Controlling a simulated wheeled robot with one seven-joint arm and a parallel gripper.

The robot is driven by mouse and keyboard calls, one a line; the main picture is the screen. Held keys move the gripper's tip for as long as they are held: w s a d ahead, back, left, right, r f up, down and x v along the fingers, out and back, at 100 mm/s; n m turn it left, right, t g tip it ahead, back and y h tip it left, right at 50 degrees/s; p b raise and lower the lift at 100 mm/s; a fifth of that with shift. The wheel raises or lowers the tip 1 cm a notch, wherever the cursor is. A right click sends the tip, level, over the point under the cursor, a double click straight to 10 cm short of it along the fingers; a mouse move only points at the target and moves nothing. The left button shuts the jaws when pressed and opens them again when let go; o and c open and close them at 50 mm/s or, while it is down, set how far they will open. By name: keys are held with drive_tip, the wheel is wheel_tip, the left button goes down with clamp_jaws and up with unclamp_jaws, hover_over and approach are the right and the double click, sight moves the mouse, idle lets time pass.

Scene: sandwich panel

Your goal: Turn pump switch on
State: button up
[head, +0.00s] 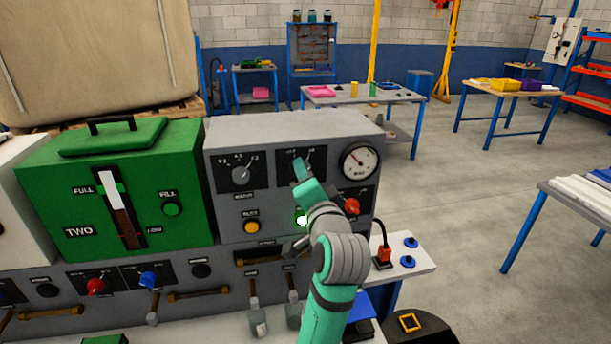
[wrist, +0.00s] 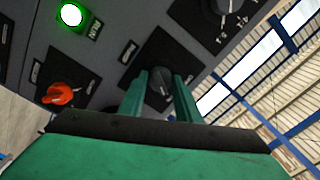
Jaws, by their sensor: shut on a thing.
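A grey control panel (head: 222,207) stands in front of me in the head view. My gripper (head: 299,170) is at its upper middle, on a dark rotary knob (head: 307,164) with a black plate. In the wrist view, this knob (wrist: 159,88) sits between the two green fingers of my gripper (wrist: 160,92), which are shut on it. The knob's label is too small to read, so I cannot tell whether it is the pump switch. A lit green lamp (head: 302,220) glows below; it also shows in the wrist view (wrist: 70,15).
A numbered dial (head: 240,174) is left of the held knob. A round gauge (head: 360,161) and a red knob (head: 351,206) are to its right. A yellow button (head: 251,227) is lower left. A green tank unit (head: 50,170) stands beside the panel. Open floor (head: 450,200) lies right.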

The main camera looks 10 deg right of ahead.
drive_tip(key=o, duration=1.1)
drive_tip(key=shift+c, duration=0.2)
drive_tip(key=s, duration=1)
drive_tip(key=shift+s, duration=0.35)
drive_tip(key=shift+s, duration=0.1)
